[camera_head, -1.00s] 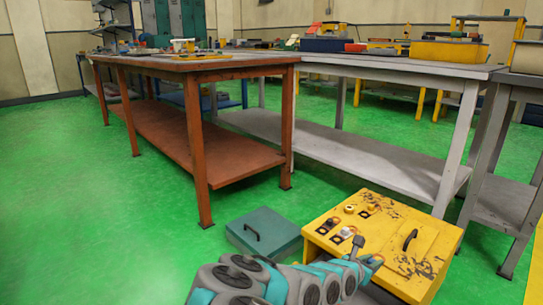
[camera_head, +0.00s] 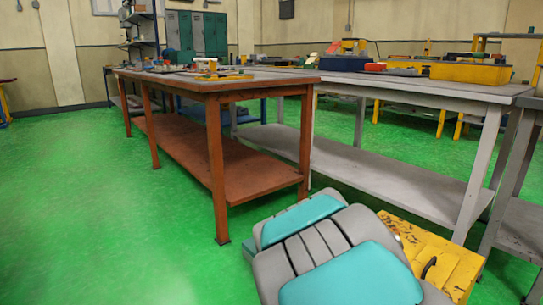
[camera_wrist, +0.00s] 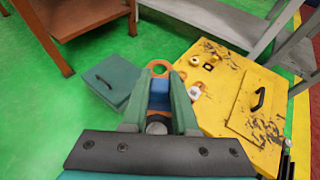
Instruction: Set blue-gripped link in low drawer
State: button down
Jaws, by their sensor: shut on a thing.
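In the wrist view my gripper (camera_wrist: 160,98) is shut on the blue-gripped link (camera_wrist: 159,86). The link has a blue middle and an orange ring end that sticks out beyond the green fingers. A low teal unit (camera_wrist: 122,92) with a black handle on its flat top lies left of the gripper and below it. I cannot tell whether it is the low drawer or whether it is open. In the head view my arm hides the gripper and the link.
A yellow cabinet (camera_wrist: 222,112) stands right of the teal unit, with several small parts and a black handle on top; it shows partly in the head view (camera_head: 458,262). A red-brown workbench (camera_head: 216,165) and a grey workbench (camera_head: 400,190) stand behind. Green floor is free at left.

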notch_tip(320, 180, up, 12)
jog(key=p, duration=1)
jog(key=shift+p, duration=0.3)
jog(key=shift+f, duration=0.15)
